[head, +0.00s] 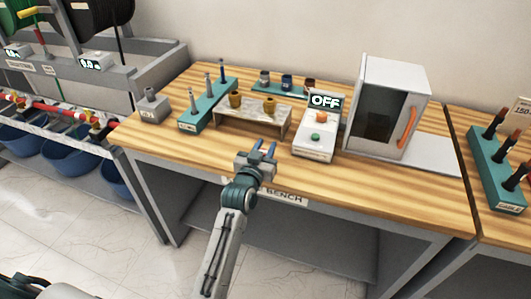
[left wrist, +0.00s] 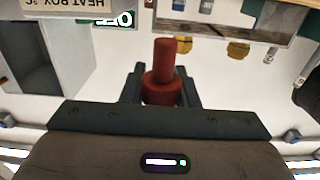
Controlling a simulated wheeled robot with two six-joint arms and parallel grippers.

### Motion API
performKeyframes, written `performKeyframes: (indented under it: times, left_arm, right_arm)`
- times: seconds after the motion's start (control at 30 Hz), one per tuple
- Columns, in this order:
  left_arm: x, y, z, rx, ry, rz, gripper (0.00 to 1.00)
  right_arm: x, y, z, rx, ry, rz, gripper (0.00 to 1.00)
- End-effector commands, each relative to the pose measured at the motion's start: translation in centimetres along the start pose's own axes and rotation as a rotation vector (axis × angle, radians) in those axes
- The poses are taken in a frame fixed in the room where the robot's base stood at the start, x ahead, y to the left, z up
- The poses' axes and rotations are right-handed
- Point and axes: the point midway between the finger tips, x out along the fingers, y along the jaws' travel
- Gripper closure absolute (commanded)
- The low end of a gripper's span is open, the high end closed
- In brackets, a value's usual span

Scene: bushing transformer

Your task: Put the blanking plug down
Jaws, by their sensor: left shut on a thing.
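My left gripper (head: 263,152) is over the front edge of the bench, in front of the pale stand. In the left wrist view the left gripper (left wrist: 163,85) is shut on a dark red stepped plug (left wrist: 164,65), taken to be the blanking plug. Its narrow end points away from the gripper and its wider collar sits between the fingers. In the head view the plug is hard to make out between the fingers. My right gripper is not in view.
The wooden bench (head: 205,148) bears a pale stand (head: 252,118) with two brass pieces, a teal post rack (head: 207,107), a teal holder (head: 277,91) with small cups, an OFF control box (head: 313,147) and a white heat box (head: 393,75). Bare wood lies along the front.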

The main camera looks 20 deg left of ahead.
Motion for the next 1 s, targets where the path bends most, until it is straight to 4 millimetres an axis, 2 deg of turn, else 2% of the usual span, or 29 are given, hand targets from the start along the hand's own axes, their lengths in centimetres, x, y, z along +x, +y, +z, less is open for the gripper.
performKeyframes:
  times: [0.07, 0.33, 0.73, 0.77, 0.83, 1.0]
  left_arm:
    - [0.3, 0.1, 0.1, 0.0, -0.001, 0.0, 0.94]
    - [0.3, 0.1, 3.4, -0.001, -0.002, 0.0, 0.94]
    - [0.3, 0.0, 4.0, 0.0, -0.001, -0.001, 0.94]
    - [0.3, 0.0, 3.9, 0.0, 0.0, -0.001, 0.67]
    - [0.3, 0.0, 3.9, 0.0, -0.001, -0.001, 0.53]
    - [0.3, 0.0, 3.9, 0.0, 0.0, -0.001, 0.51]
  right_arm:
    - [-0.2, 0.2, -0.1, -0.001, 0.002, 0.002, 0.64]
    - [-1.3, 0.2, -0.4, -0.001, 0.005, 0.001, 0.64]
    - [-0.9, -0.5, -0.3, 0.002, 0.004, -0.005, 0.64]
    - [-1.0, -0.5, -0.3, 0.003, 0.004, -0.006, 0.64]
    - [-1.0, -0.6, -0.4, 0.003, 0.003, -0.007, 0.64]
    - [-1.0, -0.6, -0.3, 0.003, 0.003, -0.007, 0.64]
